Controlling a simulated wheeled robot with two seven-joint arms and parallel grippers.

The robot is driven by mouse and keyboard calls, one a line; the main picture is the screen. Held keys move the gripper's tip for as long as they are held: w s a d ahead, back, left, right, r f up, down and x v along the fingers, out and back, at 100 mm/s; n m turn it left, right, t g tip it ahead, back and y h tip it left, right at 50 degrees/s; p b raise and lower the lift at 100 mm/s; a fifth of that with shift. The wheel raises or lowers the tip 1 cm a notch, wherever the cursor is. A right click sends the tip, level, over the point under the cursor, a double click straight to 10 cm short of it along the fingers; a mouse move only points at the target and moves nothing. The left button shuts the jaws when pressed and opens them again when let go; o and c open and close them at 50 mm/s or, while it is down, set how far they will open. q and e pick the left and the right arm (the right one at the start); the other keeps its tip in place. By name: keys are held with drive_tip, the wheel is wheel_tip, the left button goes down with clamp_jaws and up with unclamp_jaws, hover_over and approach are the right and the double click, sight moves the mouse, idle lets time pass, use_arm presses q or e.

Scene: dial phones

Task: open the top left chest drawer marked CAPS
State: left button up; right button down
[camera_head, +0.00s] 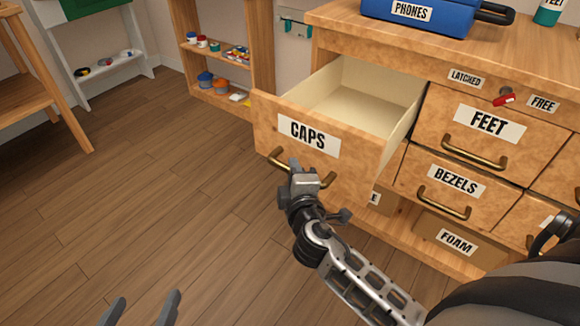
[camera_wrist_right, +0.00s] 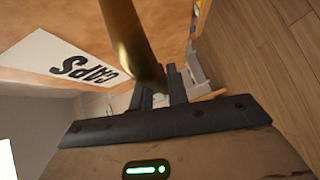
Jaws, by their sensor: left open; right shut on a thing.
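The CAPS drawer (camera_head: 348,163) is at the top left of the wooden chest and stands pulled well out. Its pale inside (camera_head: 350,95) shows and looks empty. My right gripper (camera_head: 302,181) is shut on the drawer's brass handle (camera_head: 279,161), in front of the drawer face. The right wrist view shows the handle (camera_wrist_right: 138,42) running down between the fingers (camera_wrist_right: 166,88), with the CAPS label (camera_wrist_right: 72,65) beside it. My left gripper (camera_head: 141,308) is open and empty at the bottom left, over the floor; only its fingertips show.
The FEET drawer (camera_head: 483,150), BEZELS drawer (camera_head: 420,180) and FOAM bin (camera_head: 440,230) are to the right. A red latch lever (camera_head: 504,100) sits between LATCHED and FREE. A blue PHONES case (camera_head: 440,15) stands on top. The floor (camera_head: 150,180) at left is clear.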

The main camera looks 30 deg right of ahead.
drive_tip(key=shift+a, duration=0.15)
drive_tip(key=c, duration=1.4)
unclamp_jaws()
drive_tip(key=shift+o, duration=0.2)
drive_tip(key=shift+s+a, duration=0.1)
